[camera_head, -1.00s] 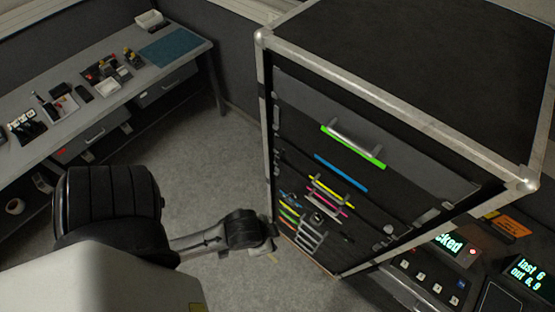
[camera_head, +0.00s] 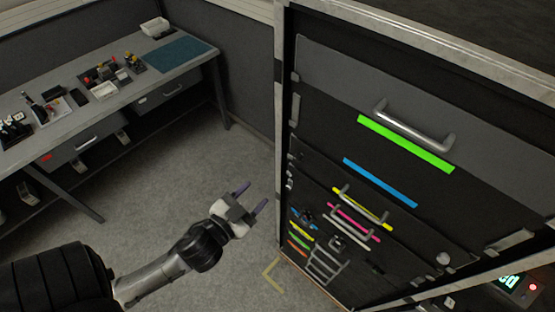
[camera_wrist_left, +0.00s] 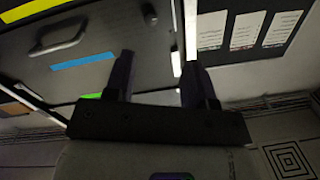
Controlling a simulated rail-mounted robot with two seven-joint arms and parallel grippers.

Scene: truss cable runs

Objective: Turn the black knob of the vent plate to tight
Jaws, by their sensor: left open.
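My left gripper (camera_head: 253,196) is open and empty. It hangs over the floor to the left of the rack front, and its two dark purple fingers point up and right. In the left wrist view its fingers (camera_wrist_left: 158,70) stand apart with nothing between them. Low on the rack front, a slotted plate (camera_head: 325,267), which looks like the vent plate, has a small dark knob-like part (camera_head: 338,243) at its top. The gripper is apart from both. The knob's setting is too small to read. My right gripper is not in view.
The rack front has a handle (camera_head: 415,127), a green strip (camera_head: 405,143) and a blue strip (camera_head: 380,182). A metal frame post (camera_head: 279,120) edges it. A workbench (camera_head: 140,88) with small items stands at the left. The floor between them is clear.

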